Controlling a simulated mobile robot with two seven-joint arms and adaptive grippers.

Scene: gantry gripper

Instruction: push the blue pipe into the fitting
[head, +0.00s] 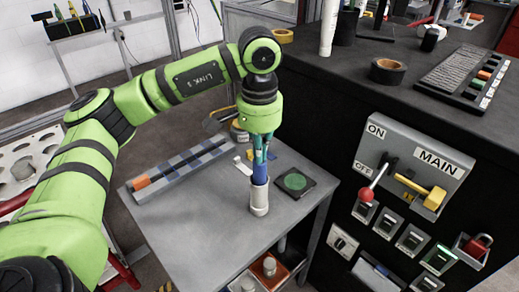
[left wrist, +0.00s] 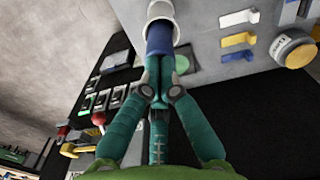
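The blue pipe (head: 260,175) is upright, its lower end at the mouth of the white fitting (head: 259,197) on the grey table. In the left wrist view the blue pipe (left wrist: 160,38) meets the rim of the white fitting (left wrist: 160,9), and its far end is hidden inside. My left gripper (head: 261,157) is directly above the fitting, with its teal fingers closed together around the pipe's upper part. The left gripper's fingertips (left wrist: 165,66) partly hide the pipe in the left wrist view. My right gripper is in neither view.
A grey-blue rack (head: 180,170) with an orange block lies left on the table (head: 215,215). A green round pad (head: 295,181) is just right of the fitting. A dark cabinet with a MAIN switch panel (head: 415,160) and levers stands close on the right.

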